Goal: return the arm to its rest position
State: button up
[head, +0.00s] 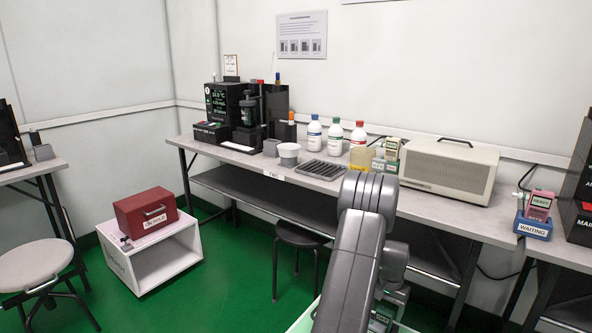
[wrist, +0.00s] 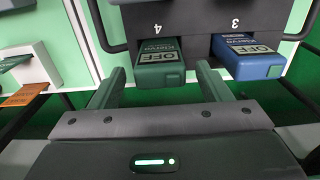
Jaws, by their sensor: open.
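My arm (head: 362,235) rises from the bottom of the head view, in front of the bench; its gripper end is mostly hidden there. In the wrist view my gripper (wrist: 160,70) is open, one finger on each side of a green tester (wrist: 158,78) marked OFF. I cannot tell whether the fingers touch it. The tester sits in a dark rack (wrist: 190,20) at the slot numbered 4. A blue tester (wrist: 246,58), also marked OFF, sits beside it at slot 3.
The grey bench (head: 245,160) holds bottles (head: 335,137), a black tray (head: 318,170) and a beige cabinet (head: 449,168). A blue WAITING holder (head: 533,228) with a pink tester (head: 540,204) stands at right. A black stool (head: 302,236) and red box (head: 146,212) are left of my arm.

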notch_tip(320, 180, up, 6)
jog(key=shift+a+f+p, duration=0.1)
jog(key=shift+p, duration=0.65)
jog(key=s+a+r+n+p, duration=0.1)
jog(key=a+r+n+p, duration=0.1)
jog(key=a, duration=0.7)
jog(key=s+a+r+n+p, duration=0.1)
jog(key=a+r+n+p, duration=0.2)
jog(key=a, duration=0.6)
jog(key=s+a+r+n+p, duration=0.1)
jog(key=a+r+n+p, duration=0.1)
jog(key=a+p, duration=0.4)
jog(key=a+r, duration=0.1)
jog(key=a, duration=0.2)
jog(key=shift+a+r, duration=0.2)
jog(key=shift+a, duration=0.2)
jog(key=p, duration=0.3)
jog(key=shift+s, duration=0.4)
jog(key=shift+s+a+r+p, duration=0.1)
jog(key=shift+s+p, duration=0.25)
jog(key=shift+p, duration=0.85)
jog(key=shift+s+p, duration=0.35)
jog(key=shift+p, duration=0.65)
